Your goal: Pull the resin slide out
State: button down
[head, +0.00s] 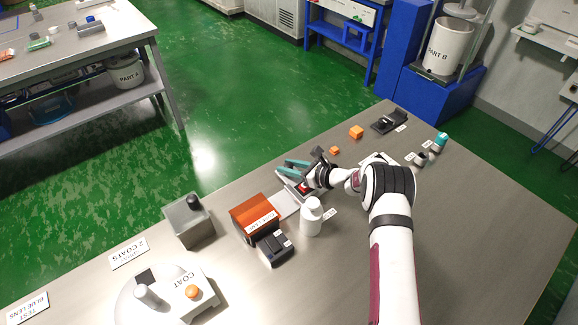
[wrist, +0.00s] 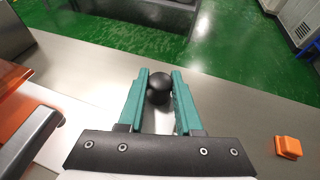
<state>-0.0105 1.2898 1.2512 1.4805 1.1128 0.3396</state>
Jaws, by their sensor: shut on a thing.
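My gripper (head: 288,169) reaches over the middle of the bench with its teal fingers pointing left. In the wrist view, my gripper (wrist: 158,86) has its fingers on either side of a round black knob (wrist: 159,87) and is shut on it. What the knob is fixed to is hidden under the fingers and the gripper body, so I cannot tell how the slide lies. A pale tray-like part with a red patch (head: 303,187) shows just below my gripper in the head view.
An orange box (head: 255,215) with a pale plate (head: 284,204) stands left of my gripper. A white bottle (head: 311,217) stands close in front. A grey block (head: 188,222) with a black knob is farther left. Orange cubes (head: 356,132) lie to the right.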

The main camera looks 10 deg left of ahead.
jog(key=shift+d, duration=0.1)
jog(key=shift+w+d, duration=1.5)
jog(key=shift+w, duration=0.1)
jog(key=c, duration=0.6)
grip_release()
jog(key=v, duration=1.5)
jog(key=shift+s+d+r, duration=0.15)
jog(key=shift+s+d, duration=0.05)
jog(key=shift+d, duration=0.1)
